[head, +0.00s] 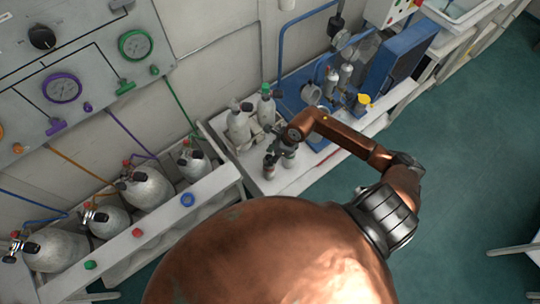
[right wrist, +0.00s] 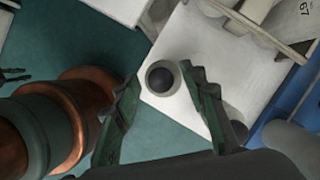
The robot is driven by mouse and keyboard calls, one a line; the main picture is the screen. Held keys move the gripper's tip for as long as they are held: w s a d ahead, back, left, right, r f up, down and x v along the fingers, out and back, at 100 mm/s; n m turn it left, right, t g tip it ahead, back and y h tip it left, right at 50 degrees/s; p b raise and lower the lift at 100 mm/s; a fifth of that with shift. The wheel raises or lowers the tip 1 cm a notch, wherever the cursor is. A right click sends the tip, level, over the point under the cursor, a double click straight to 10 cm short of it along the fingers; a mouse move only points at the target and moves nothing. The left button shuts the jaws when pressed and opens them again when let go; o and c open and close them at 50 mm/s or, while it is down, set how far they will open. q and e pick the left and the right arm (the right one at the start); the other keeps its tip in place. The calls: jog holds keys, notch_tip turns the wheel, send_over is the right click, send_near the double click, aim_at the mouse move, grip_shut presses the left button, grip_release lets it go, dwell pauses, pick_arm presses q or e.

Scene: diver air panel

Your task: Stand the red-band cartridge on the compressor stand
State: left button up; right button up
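My right gripper (head: 279,148) is over the white bench top, at the end of the copper arm. In the right wrist view its two dark green fingers (right wrist: 160,88) are spread. A small round grey cylinder with a dark centre (right wrist: 163,77) shows between the fingertips, seen from its end, with gaps at both sides. In the head view a small grey cylinder (head: 289,159) stands just under the gripper. No red band can be made out on it, so I cannot tell whether it is the red-band cartridge. A blue unit with grey cylinders (head: 318,108), possibly the compressor stand, is to the right. My left gripper is out of view.
Grey bottles (head: 239,128) stand in a white rack behind the gripper, one with a green top (head: 266,104). A yellow part (head: 363,100) is by the blue unit. A thin red strip (head: 328,156) is on the bench. Large cylinders (head: 147,188) lie in a trough at left.

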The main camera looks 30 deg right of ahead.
jog(key=v, duration=1.2)
jog(key=shift+s, duration=0.1)
